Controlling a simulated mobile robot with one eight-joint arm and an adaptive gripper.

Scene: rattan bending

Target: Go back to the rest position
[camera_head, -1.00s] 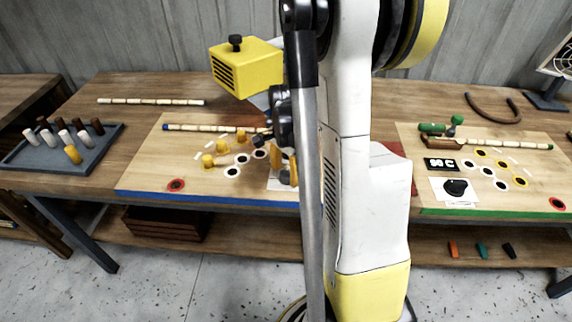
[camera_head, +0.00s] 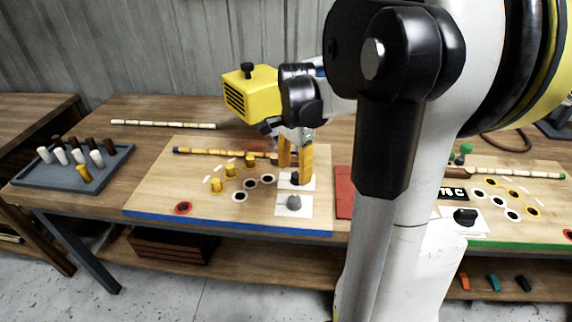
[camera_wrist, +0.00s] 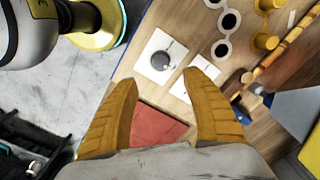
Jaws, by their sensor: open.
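My gripper (camera_head: 296,155) is open and empty above the right part of the blue-edged board (camera_head: 160,208). In the wrist view its two yellow fingers (camera_wrist: 160,115) are spread apart, with a red pad (camera_wrist: 157,128) and bare wood below between them. A white card with a round grey knob (camera_head: 293,203) lies just in front of the gripper; it also shows in the wrist view (camera_wrist: 162,57). Part of a second white card (camera_wrist: 197,76) shows beside it. A rattan pole (camera_head: 215,153) lies along the back of the board. My arm hides the middle of the bench.
A grey tray (camera_head: 28,186) with several dark, white and yellow pegs stands at left. Yellow pegs (camera_head: 216,186) and white-ringed holes (camera_head: 250,184) are on the board. A second, green-edged board (camera_head: 480,243) lies at right. A loose pole (camera_head: 163,124) lies at the back left.

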